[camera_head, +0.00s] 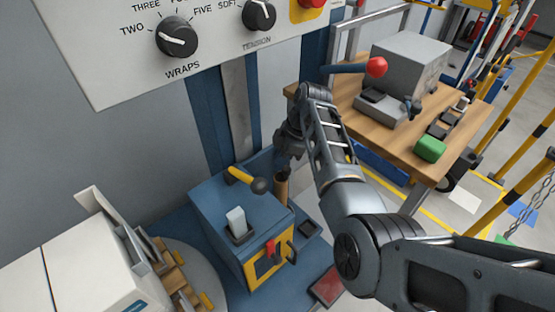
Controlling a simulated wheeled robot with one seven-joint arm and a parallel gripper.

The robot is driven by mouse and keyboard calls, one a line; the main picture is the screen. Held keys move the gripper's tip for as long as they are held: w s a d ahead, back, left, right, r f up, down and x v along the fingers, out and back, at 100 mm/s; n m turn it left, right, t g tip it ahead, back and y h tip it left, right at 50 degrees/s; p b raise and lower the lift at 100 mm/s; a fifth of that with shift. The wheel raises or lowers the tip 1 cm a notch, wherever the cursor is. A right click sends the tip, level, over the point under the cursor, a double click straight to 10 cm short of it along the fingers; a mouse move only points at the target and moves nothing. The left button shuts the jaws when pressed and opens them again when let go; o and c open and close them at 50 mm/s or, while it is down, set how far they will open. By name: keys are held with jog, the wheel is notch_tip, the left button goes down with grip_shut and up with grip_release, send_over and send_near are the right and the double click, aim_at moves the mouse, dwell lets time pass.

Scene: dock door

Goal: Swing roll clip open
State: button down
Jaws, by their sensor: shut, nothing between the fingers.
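A blue machine box (222,205) stands at lower centre. A yellow lever (239,175) with a dark ball end lies across its top beside a brown upright cylinder (281,186). A red catch (270,249) sits on the yellow-framed front panel. I cannot tell for sure which of these parts is the roll clip. My gripper (289,152) points down just above the brown cylinder, behind my forearm. It is shut and empty, up and right of the yellow lever. Its fingertips are small and dark, and contact with the cylinder cannot be made out.
A grey control panel with a wraps knob (177,37) hangs at upper left. A wooden bench (455,150) with a red-knobbed device (385,105) and a green block (430,149) stands right. White cartons (95,265) stand lower left. Yellow rails (515,195) line the right.

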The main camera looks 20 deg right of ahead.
jog(key=shift+s+d+p, duration=0.15)
jog(key=shift+d+p, duration=0.05)
jog(key=shift+d, duration=0.75)
jog(key=shift+s+d+p, duration=0.1)
jog(key=shift+d+p, duration=0.1)
jog(key=shift+d, duration=0.85)
jog(key=v, duration=0.7)
jog(key=shift+r, duration=0.2)
